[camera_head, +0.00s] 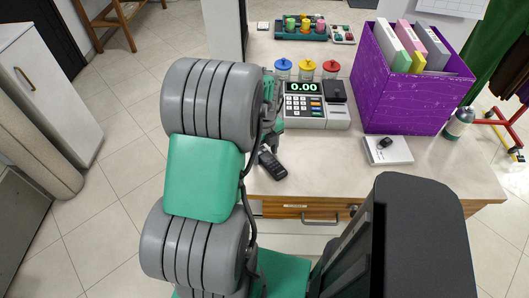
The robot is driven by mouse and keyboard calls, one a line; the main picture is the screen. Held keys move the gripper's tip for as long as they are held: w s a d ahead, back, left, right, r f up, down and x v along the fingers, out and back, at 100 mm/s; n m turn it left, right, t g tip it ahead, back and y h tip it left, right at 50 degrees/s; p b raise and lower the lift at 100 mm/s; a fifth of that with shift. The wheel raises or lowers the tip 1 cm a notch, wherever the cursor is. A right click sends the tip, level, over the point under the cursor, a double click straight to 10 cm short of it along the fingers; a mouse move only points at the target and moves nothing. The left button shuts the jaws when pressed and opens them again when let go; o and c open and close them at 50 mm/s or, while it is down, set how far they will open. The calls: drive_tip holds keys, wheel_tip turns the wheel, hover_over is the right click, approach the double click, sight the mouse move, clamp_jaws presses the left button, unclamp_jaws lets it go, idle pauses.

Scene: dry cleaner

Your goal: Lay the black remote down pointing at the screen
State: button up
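A black remote-like handset (272,165) with small buttons shows at the counter's left front, slanted, just below my gripper (268,146). My gripper is mostly hidden behind my grey and teal arm. I cannot tell whether its fingers are open or shut on the handset, or whether the handset rests on the counter. A cash register with a lit screen (303,87) reading 0.00 stands just behind, slightly to the right. A smaller black fob-like item (385,143) lies on a white box (398,152) to the right.
The counter (325,170) is clear in front of the register. A purple bin (405,105) of binders stands at right, a spray bottle (459,122) beside it. Jars with coloured lids (307,68) and a teal spool rack (300,30) stand behind. A drawer (318,215) is below the front edge.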

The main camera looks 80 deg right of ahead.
sight(265, 155)
drive_tip(key=shift+o, duration=0.2)
wheel_tip(265, 155, up, 12)
drive_tip(key=w+a+r+n+h, duration=0.1)
drive_tip(key=w+a+r+n, duration=0.1)
drive_tip(key=w+a+n, duration=0.65)
drive_tip(key=w+a+r+n, duration=0.1)
drive_tip(key=w+a+n, duration=0.4)
drive_tip(key=w+n, duration=0.6)
drive_tip(key=w+a+n+t, duration=0.1)
drive_tip(key=w+a+n, duration=0.2)
drive_tip(key=a+n, duration=0.9)
drive_tip(key=w+a+n+t+y, duration=0.1)
drive_tip(key=w+a+n+t, duration=0.1)
drive_tip(key=a+n, duration=1)
drive_tip(key=w+a, duration=0.1)
drive_tip(key=a, duration=0.3)
